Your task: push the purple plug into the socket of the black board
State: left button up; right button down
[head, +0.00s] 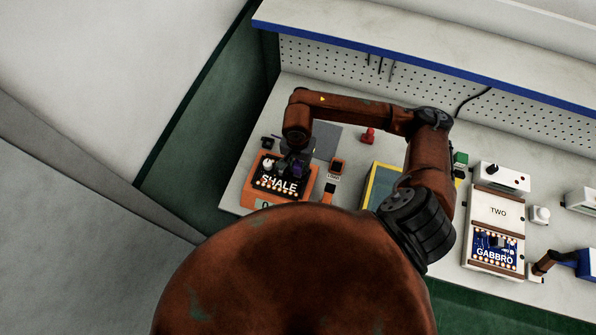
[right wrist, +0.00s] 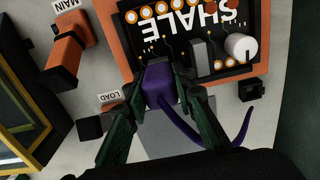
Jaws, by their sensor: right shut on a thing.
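The black board (head: 277,185), lettered SHALE, lies on an orange fixture (head: 249,193) at the left of the bench. The board also shows in the right wrist view (right wrist: 176,42). My right gripper (right wrist: 161,78) is shut on the purple plug (right wrist: 160,88), one finger on each side. A purple cable curves back from the plug. The plug is at the edge of the board nearest the gripper; I cannot tell whether it touches a socket. In the head view my right gripper (head: 293,158) hangs over the board's far edge and partly hides the purple plug (head: 298,170). My left gripper is not in view.
A white knob (right wrist: 241,47) and a grey upright block (right wrist: 202,56) stand on the board beside the plug. An orange switch labelled LOAD (head: 337,165) and a red object (head: 368,135) are to the right. A blue GABBRO board (head: 494,248) sits farther right.

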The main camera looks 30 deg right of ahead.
jog(key=shift+f, duration=0.1)
jog(key=c, duration=1.5)
grip_release()
jog(key=shift+c, duration=0.2)
notch_tip(320, 180, up, 12)
jog(key=shift+r, duration=0.1)
